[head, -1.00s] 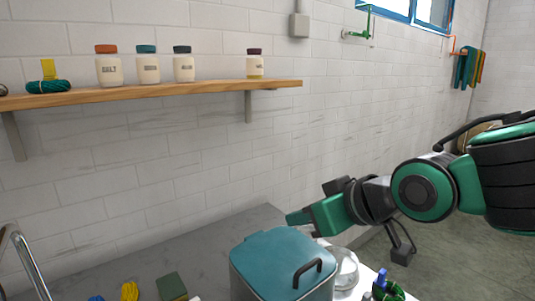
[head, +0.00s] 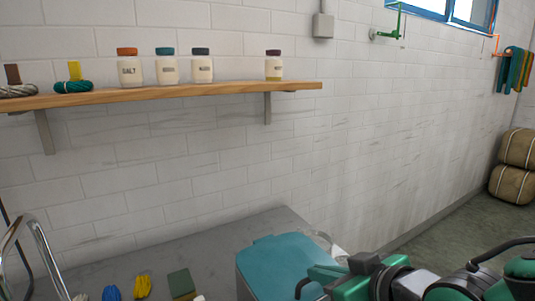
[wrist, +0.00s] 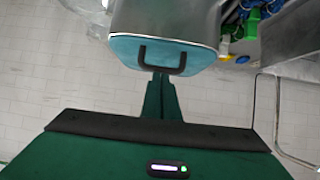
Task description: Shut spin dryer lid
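The spin dryer is a grey box with a teal lid (head: 278,260) on top, at the bottom centre of the head view. The lid looks flat over the body; a small gap at its edge cannot be ruled out. Its black handle (head: 308,287) is partly hidden by my gripper (head: 318,274). In the wrist view the lid (wrist: 165,57) and the handle (wrist: 162,70) show just beyond my fingertips (wrist: 160,76). My fingers look closed together with nothing between them. They are close to the handle; contact cannot be told.
A wooden shelf (head: 180,95) with jars and skeins hangs on the wall behind. A grey counter (head: 215,250) holds yellow (head: 142,287) and blue (head: 111,292) skeins and a green block (head: 181,282) left of the dryer.

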